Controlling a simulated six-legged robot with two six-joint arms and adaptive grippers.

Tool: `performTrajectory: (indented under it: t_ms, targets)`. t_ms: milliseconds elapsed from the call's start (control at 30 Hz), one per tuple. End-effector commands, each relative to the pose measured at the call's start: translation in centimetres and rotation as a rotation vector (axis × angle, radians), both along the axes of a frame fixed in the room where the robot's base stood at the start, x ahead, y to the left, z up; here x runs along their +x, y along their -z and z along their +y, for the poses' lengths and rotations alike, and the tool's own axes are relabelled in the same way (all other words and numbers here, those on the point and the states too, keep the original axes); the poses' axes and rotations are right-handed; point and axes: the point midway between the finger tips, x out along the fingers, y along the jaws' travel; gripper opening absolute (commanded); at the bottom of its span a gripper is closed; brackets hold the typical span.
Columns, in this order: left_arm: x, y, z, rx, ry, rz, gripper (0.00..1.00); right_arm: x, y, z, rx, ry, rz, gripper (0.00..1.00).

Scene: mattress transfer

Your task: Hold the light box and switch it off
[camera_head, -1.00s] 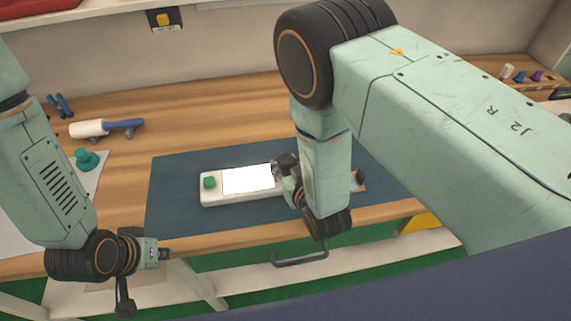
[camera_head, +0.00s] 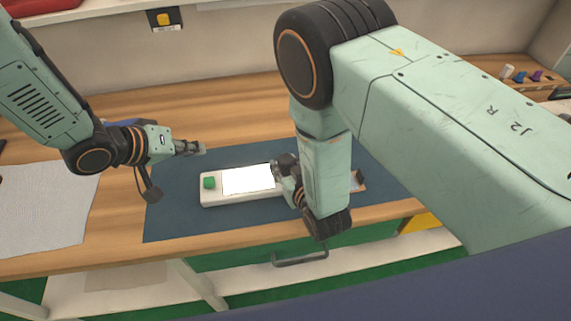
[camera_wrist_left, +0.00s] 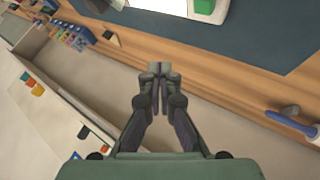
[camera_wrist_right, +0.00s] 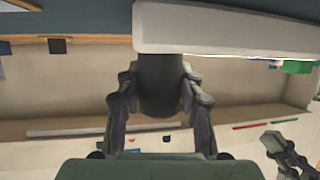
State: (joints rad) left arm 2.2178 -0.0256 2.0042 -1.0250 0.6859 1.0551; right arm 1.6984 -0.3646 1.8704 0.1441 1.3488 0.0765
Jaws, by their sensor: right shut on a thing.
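The light box (camera_head: 239,201) is a white slab lying on the blue mat (camera_head: 172,215). Its panel (camera_head: 247,179) glows bright white. A green button (camera_head: 209,183) stands at its left end; it also shows in the right wrist view (camera_wrist_right: 298,67). My right gripper (camera_wrist_right: 158,75) is shut on the dark handle (camera_wrist_right: 159,95) of the light box at its right end; my arm partly hides that end in the head view. My left gripper (camera_head: 194,148) is empty with fingers together, above the mat's back left part, apart from the button. Its closed tips show in the left wrist view (camera_wrist_left: 160,68).
A white cloth (camera_head: 45,215) lies on the table's left side. A blue-handled thing is mostly hidden behind my left arm. A yellow switch (camera_head: 164,19) is on the back wall. A tray with coloured pegs (camera_head: 520,76) is at the far right. The wooden table (camera_head: 215,110) is clear behind the mat.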

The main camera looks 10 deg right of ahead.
Motion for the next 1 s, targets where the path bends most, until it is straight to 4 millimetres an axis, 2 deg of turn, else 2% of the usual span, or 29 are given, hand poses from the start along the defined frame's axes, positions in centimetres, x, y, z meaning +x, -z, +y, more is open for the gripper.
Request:
performTrajectory:
  t_ms: [633, 800, 1000]
  targets:
    - [0.0, 7.2, 0.0, -0.002, -0.003, 0.003, 0.00, 0.1, -0.1, 0.0, 0.002, 0.000, -0.004, 0.00]
    - [0.0, 8.4, 0.0, -0.001, -0.003, 0.002, 0.00, 0.1, -0.1, 0.0, 0.002, 0.000, -0.004, 0.00]
    - [0.0, 8.7, 0.0, -0.001, -0.003, 0.001, 0.00, 0.1, -0.1, 0.0, 0.002, 0.000, -0.004, 0.00]
